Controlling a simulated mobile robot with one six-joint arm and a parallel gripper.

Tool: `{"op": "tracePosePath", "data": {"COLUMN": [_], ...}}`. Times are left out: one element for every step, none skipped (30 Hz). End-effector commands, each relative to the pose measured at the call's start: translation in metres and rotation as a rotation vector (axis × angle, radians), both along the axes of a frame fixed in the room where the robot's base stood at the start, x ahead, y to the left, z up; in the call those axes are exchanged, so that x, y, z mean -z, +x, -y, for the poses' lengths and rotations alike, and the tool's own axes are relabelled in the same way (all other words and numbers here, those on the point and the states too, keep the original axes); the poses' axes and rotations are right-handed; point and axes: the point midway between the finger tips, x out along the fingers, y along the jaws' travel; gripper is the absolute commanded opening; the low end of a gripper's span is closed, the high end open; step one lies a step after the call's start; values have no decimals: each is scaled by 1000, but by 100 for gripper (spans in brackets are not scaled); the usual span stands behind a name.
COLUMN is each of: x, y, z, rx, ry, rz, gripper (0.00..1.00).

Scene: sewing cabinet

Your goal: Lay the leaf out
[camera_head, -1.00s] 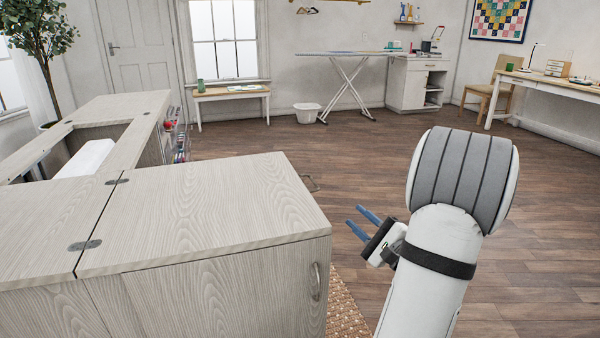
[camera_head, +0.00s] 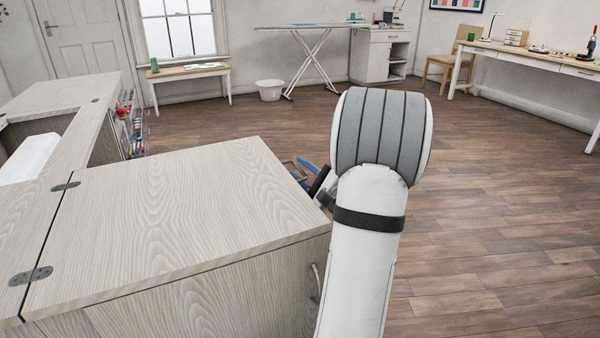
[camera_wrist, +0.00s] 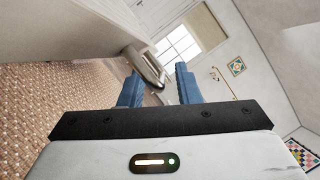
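The leaf (camera_head: 180,205) is a level, pale wood-grain panel of the sewing cabinet, with two dark hinges (camera_head: 32,276) along its left edge. My gripper (camera_head: 303,166) is just past the leaf's right edge in the head view, partly hidden behind the edge and my arm. In the wrist view my gripper (camera_wrist: 158,82) has its two blue fingers apart with nothing clamped. A grey metal bar handle (camera_wrist: 147,67) on a pale panel shows at and beyond the fingertips, nearer the left finger. I cannot tell whether it lies between the fingers.
A cabinet door handle (camera_head: 316,283) is on the side below the leaf. An open well with a white object (camera_head: 28,158) and a rack of coloured supplies (camera_head: 130,125) are at left. Wooden floor (camera_head: 480,200) is clear at right. A white bin (camera_head: 270,90) and ironing board (camera_head: 310,27) stand behind.

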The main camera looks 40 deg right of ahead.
Motion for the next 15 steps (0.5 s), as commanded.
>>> {"op": "tracePosePath", "data": {"x": [0,-1,-1,-2,-2,-2,-2,-2,-2,-2,-2,-2,-2,-2,-2], "y": [4,5,7,8,8,9,9,9,8,8,8,8,8,8,8], "z": [-1,-1,-1,-1,-1,-1,-1,-1,-1,-1,-1,-1,-1,0,0], "rx": [-1,0,1,1,1,1,2,2,2,2,2,2,2,2,3], "ry": [0,0,0,0,0,0,1,1,1,1,1,1,1,1,1], "rz": [1,0,1,1,1,2,1,1,1,1,1,1,1,1,1], "gripper": [30,30,30,30,30,30,30,30,30,30,30,27,25,23,19]}}
